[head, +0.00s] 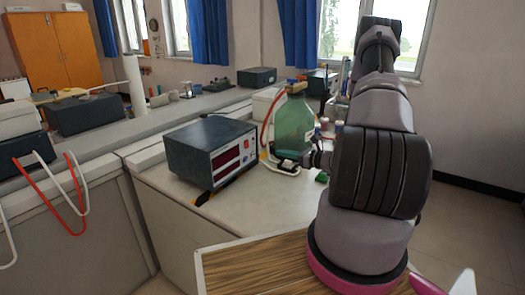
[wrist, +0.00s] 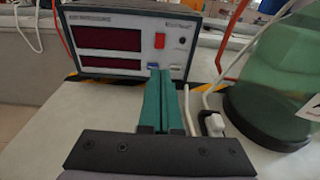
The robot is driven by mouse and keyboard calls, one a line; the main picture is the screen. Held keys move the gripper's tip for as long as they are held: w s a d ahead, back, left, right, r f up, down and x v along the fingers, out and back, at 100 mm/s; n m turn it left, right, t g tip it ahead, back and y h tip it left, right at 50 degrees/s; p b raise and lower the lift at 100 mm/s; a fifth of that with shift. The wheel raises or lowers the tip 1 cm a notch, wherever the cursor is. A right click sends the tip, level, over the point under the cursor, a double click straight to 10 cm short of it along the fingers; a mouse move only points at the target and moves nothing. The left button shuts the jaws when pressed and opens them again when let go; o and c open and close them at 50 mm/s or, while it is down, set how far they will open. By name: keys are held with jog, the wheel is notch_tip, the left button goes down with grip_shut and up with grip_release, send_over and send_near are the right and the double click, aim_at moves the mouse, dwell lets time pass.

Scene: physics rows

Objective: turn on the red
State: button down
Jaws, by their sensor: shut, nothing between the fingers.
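The red switch (wrist: 159,40) is a small upright rectangle on the front panel of a grey metal instrument box (wrist: 185,19). It sits right of two dark red display windows (wrist: 110,38). My gripper (wrist: 163,73) has its teal fingers together and empty, pointing at the panel. In the wrist view the fingertips appear below the red switch, near a blue button (wrist: 153,66) and a pale socket (wrist: 177,67). I cannot tell whether they touch the panel. In the head view the box (head: 210,150) stands on the bench, left of my arm. Whether the switch is on is unclear.
A green glass bottle (wrist: 285,85) stands close on the right, with a dark base. White cables and a plug (wrist: 213,124) lie between it and my fingers. A red hose (head: 267,125) runs beside the bottle. The bench front (head: 205,220) is clear.

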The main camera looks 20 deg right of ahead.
aim_at(248, 147)
jog(key=x, duration=1.3)
jog(key=shift+w+a, duration=0.2)
jog(key=shift+w, duration=0.15)
jog(key=shift+w+a, duration=0.1)
jog(key=shift+w, duration=0.05)
